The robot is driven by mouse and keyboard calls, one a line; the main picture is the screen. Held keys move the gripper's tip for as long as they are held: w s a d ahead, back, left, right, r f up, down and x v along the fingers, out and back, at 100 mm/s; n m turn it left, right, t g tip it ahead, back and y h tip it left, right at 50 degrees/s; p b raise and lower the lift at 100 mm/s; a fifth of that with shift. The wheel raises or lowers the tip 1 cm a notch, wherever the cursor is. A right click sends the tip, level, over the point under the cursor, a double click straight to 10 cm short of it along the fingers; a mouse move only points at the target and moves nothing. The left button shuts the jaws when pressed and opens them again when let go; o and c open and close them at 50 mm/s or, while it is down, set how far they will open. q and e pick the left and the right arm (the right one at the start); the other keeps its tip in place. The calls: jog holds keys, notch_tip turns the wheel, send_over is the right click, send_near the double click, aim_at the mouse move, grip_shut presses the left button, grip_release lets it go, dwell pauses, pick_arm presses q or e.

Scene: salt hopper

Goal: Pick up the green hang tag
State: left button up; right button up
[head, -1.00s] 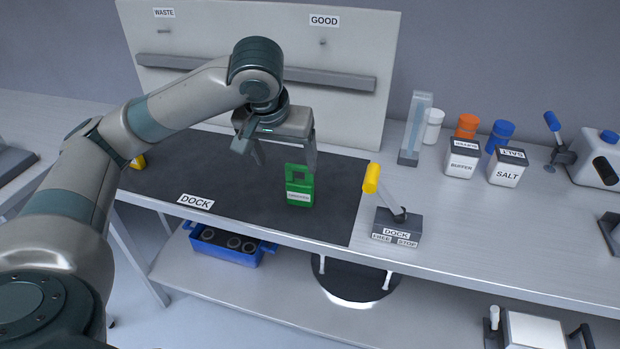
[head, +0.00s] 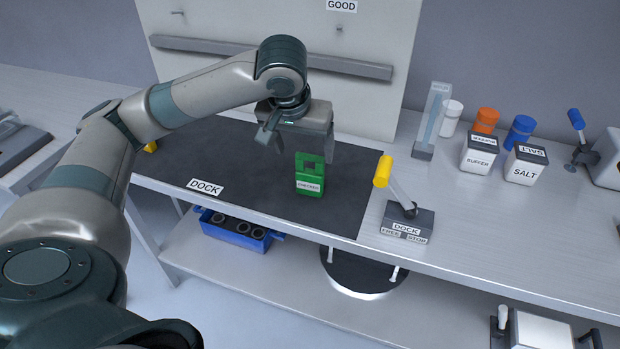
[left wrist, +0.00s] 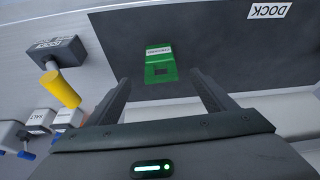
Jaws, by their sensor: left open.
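The green hang tag (head: 310,176) stands upright on the dark dock mat (head: 240,190), with a white label on its front and a square hole near its top. In the left wrist view the tag (left wrist: 160,66) appears ahead of and between my two fingers. My left gripper (head: 298,146) is open and empty, just above and behind the tag, with one finger to each side. In the left wrist view its fingers (left wrist: 163,88) are spread wide, and I see no contact with the tag. My right gripper is not in view.
A dock lever with a yellow handle (head: 383,171) stands right of the tag. Buffer (head: 478,158) and salt (head: 524,170) containers stand farther right. A back panel (head: 230,25) rises behind the mat. A blue bin (head: 232,232) sits on the lower shelf.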

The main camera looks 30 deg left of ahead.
aim_at(309, 173)
pick_arm(q)
jog(key=x, duration=0.8)
jog(key=shift+a+p, duration=0.1)
jog(key=shift+p, duration=0.25)
jog(key=shift+w+f, duration=0.15)
jog(key=shift+f, duration=0.2)
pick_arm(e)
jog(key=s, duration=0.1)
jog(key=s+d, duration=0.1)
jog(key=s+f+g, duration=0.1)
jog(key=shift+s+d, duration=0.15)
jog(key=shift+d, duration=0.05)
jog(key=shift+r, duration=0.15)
